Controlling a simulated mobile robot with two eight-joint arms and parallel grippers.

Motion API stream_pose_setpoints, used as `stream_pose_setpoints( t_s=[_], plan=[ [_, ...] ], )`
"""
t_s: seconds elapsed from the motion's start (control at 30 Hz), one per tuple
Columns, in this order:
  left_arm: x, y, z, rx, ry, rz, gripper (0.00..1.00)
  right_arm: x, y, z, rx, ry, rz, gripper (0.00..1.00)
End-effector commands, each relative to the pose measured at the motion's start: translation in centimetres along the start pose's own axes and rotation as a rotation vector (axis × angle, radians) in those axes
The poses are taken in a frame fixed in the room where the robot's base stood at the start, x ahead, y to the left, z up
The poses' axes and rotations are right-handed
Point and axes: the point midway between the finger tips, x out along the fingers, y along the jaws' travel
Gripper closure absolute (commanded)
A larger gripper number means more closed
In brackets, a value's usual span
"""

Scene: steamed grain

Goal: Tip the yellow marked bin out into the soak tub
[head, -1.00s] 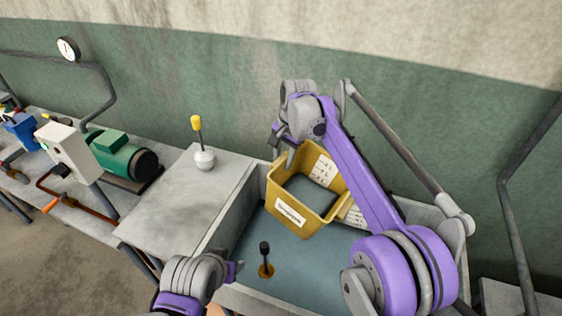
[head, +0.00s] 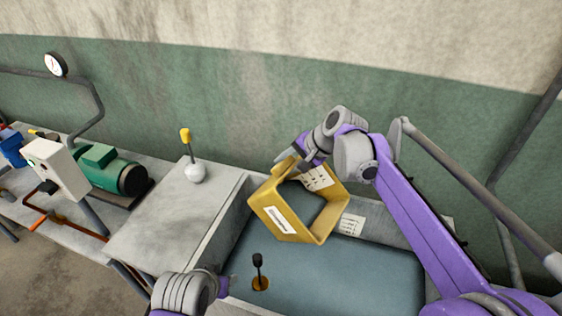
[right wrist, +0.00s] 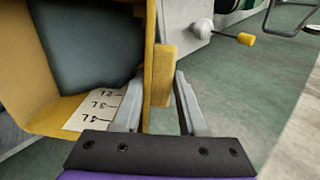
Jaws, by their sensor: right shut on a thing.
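The yellow bin (head: 257,203) hangs tilted above the soak tub (head: 400,236), with a white label on its outside and a scale inside.
A black-handled plug (head: 258,270) stands in the tub near the left gripper. A white card (head: 351,225) is on the tub's back wall. A grey counter (head: 165,225) to the left carries a yellow-handled lever (head: 195,172). A green motor (head: 112,168) sits further left.

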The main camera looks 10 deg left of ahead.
Motion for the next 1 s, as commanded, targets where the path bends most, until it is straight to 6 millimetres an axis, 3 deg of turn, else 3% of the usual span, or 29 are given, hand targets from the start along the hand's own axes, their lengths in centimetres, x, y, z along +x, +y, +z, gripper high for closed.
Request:
stream_pose_setpoints(
  t_s=[1.0],
  plan=[
    [0.0, 0.0, 0.0, 0.0, 0.0, 0.0, 0.5, -4.6, 6.0, -0.1, 0.002, 0.003, -0.432, 1.0]
  ],
)
